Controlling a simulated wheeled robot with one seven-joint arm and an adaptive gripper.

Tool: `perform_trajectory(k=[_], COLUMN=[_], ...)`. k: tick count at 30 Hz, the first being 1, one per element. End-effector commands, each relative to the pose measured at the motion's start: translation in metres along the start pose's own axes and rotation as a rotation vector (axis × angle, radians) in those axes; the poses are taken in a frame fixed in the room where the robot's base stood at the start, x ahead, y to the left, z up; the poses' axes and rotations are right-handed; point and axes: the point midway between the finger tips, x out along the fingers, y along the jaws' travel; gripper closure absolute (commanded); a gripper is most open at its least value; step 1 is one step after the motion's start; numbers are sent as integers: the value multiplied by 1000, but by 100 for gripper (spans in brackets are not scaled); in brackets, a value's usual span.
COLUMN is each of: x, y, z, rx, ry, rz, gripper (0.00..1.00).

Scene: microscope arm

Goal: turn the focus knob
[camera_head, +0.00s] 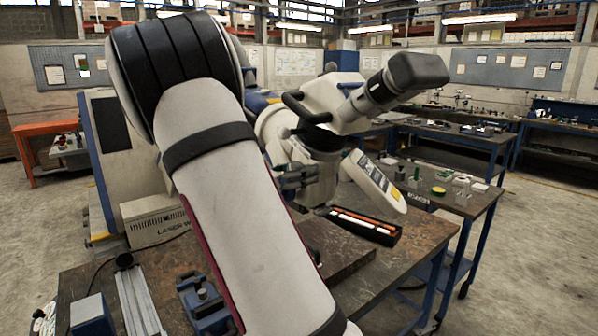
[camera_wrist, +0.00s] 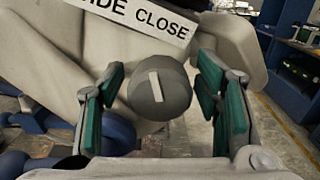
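The focus knob (camera_wrist: 178,98) is a round grey knob with a pale bar on its face, tilted slightly from vertical, in the middle of the wrist view. It is on the pale microscope arm (camera_wrist: 52,58). My gripper (camera_wrist: 161,76) is open, with one green-padded finger left of the knob and one right. A gap shows on both sides, and neither pad appears to touch it. How deep the knob sits between the pads is hard to tell. In the head view the microscope (camera_head: 327,97) stands past my arm, and my gripper (camera_head: 296,177) is at its near side; the knob is hidden there.
A white label (camera_wrist: 150,16) reading "CLOSE" is above the knob. On the bench (camera_head: 415,236) lie a black tray (camera_head: 383,233) with orange and white sticks and a blue clamp (camera_head: 201,300). A side table (camera_head: 455,210) with small items stands to the right.

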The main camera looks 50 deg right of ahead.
Motion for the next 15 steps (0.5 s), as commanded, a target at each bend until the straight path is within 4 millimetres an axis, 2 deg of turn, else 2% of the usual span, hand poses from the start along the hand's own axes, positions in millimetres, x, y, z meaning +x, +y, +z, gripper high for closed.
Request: perform_trajectory(k=[1,5,6,15], x=[0,0,0,0], y=[0,0,0,0], z=[0,0,0,0], rx=[0,0,0,31], ry=[0,0,0,0], rz=[0,0,0,0], gripper=[57,86,89,90])
